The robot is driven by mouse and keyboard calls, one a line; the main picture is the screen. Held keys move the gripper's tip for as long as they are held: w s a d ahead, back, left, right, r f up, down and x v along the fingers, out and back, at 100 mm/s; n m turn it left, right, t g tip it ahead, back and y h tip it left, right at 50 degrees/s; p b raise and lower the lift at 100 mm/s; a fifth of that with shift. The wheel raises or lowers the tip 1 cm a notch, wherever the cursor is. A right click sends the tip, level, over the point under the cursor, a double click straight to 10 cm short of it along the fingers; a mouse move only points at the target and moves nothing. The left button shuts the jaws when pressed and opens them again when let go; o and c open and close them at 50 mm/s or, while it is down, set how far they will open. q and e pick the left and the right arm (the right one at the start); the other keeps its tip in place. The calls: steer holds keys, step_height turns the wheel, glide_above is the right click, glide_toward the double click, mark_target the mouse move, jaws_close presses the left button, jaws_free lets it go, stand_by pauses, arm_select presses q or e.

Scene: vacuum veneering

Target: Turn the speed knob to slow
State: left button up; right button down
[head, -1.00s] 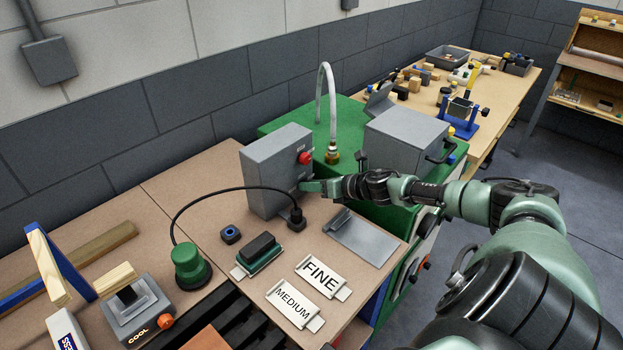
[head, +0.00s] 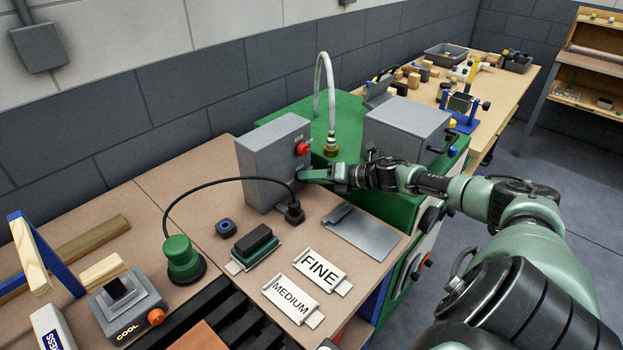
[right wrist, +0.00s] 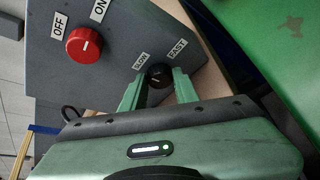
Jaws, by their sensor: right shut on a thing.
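The grey control box (head: 262,168) stands on the bench by the wall. Its small dark speed knob (right wrist: 159,75) sits between the labels SLOW (right wrist: 140,61) and FAST (right wrist: 177,49) in the right wrist view. My right gripper (right wrist: 156,84) is shut on this knob, one finger on each side. In the head view the right gripper (head: 328,174) reaches the box's front from the right and hides the knob. I cannot clearly tell which label the knob points to. My left gripper is not in view.
A red knob (right wrist: 83,45) with OFF and ON labels is on the same box face. A black cable runs from a plug (head: 294,211) to a green tool (head: 182,258). A grey plate (head: 362,232) lies below my arm. A green cabinet (head: 290,118) stands behind.

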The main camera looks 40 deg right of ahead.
steer(key=c, duration=1.1)
jaws_free()
steer(key=shift+o, duration=0.2)
steer(key=shift+s+d+r, duration=0.1)
steer(key=shift+s+d, duration=0.2)
steer(key=shift+s, duration=0.3)
steer(key=v, duration=0.3)
steer(key=shift+s+r, duration=0.15)
steer(key=shift+s, duration=0.15)
steer(key=shift+p+v, duration=0.55)
steer(key=shift+v, duration=0.9)
steer(key=shift+r, duration=0.1)
